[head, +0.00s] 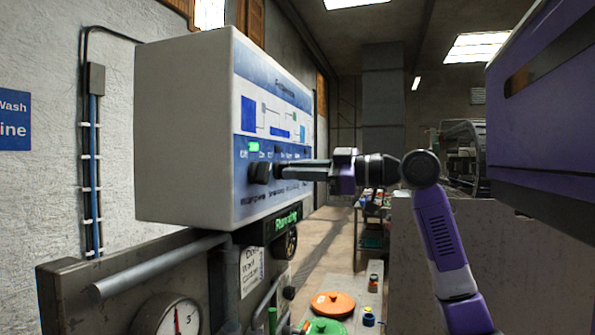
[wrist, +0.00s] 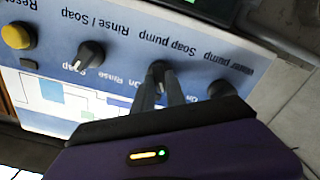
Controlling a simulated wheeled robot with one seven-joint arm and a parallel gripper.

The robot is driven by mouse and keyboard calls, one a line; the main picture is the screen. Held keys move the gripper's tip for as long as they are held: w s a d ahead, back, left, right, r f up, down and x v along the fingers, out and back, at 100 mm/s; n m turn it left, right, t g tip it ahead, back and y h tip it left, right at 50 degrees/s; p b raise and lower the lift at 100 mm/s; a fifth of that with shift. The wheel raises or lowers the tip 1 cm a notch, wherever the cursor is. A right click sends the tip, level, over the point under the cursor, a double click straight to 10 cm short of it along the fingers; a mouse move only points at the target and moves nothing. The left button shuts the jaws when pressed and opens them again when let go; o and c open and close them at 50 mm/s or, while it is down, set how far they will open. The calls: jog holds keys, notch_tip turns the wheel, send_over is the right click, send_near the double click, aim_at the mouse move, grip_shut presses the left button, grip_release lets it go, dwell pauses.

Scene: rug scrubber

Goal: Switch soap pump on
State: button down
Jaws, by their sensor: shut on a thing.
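The control panel (head: 262,122) is the blue and white face of a large grey box. It also shows upside down in the wrist view (wrist: 105,62). The soap pump knob (wrist: 157,68) is a dark knob by the words "Soap pump". My gripper (wrist: 163,84) is shut on it, with one finger on each side. In the head view my gripper (head: 282,171) reaches the panel from the right, and its fingertips largely hide the knob. The knob's exact pointer angle is hard to tell.
The water pump knob (wrist: 222,89) is close beside my fingers. The rinse/soap knob (wrist: 90,54) and yellow reset button (wrist: 17,36) are on the other side. A display (head: 285,223) below the box reads "Running" in green. A purple machine (head: 545,120) stands at the right.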

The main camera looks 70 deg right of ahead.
jog(key=shift+d+m+p, duration=0.1)
jog(key=shift+m+p, duration=3.15)
jog(key=shift+m, duration=2.85)
jog(key=c, duration=1.4)
grip_release()
jog(key=shift+o, duration=0.2)
jog(key=shift+s, duration=0.1)
